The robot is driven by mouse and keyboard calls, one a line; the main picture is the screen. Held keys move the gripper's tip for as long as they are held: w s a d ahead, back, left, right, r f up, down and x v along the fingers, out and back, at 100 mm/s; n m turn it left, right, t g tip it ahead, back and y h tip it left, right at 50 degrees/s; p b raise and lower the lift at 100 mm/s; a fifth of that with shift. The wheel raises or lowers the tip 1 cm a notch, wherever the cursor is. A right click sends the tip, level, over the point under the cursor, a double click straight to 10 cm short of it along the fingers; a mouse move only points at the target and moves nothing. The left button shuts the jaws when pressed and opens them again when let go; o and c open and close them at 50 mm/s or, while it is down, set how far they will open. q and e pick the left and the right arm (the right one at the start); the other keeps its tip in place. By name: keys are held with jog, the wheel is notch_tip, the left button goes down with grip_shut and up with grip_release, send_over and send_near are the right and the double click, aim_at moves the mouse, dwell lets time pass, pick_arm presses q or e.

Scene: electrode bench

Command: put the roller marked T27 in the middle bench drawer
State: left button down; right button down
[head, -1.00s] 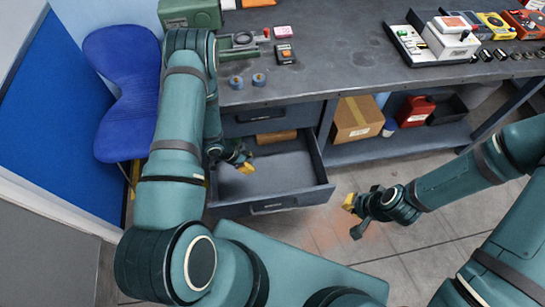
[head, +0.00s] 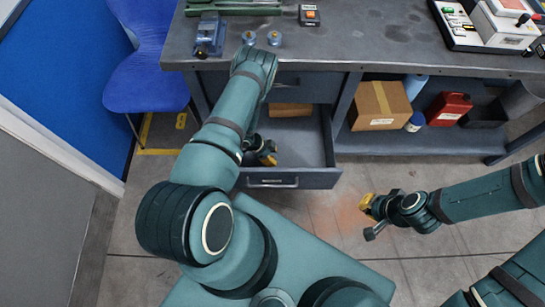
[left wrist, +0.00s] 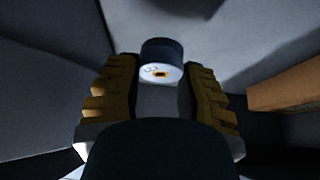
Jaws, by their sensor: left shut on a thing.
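My left gripper (head: 266,154) is down in the opened bench drawer (head: 292,180), at its left side. In the left wrist view it is shut on a dark roller (left wrist: 162,50), held between the yellow finger pads. The roller's pale end face bears a small orange square and markings too small to read. The arm hides part of the drawer, and I cannot tell whether the roller touches its floor. A shut drawer (head: 300,88) is above the open one. Two blue rollers (head: 249,38) (head: 274,38) stand on the bench. My right gripper (head: 368,216) is open and empty above the floor.
A brown block (head: 290,110) lies at the back of the open drawer; the drawer's right part is clear. A cardboard box (head: 380,105) and a red can (head: 449,108) are on the lower shelf. A blue chair (head: 150,75) stands left of the bench.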

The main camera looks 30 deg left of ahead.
pick_arm(q)
jog(key=shift+f+b, duration=0.6)
jog(key=shift+f, duration=1.8)
jog(key=shift+r, duration=0.1)
jog(key=shift+f, duration=0.2)
jog(key=c, duration=0.6)
grip_release()
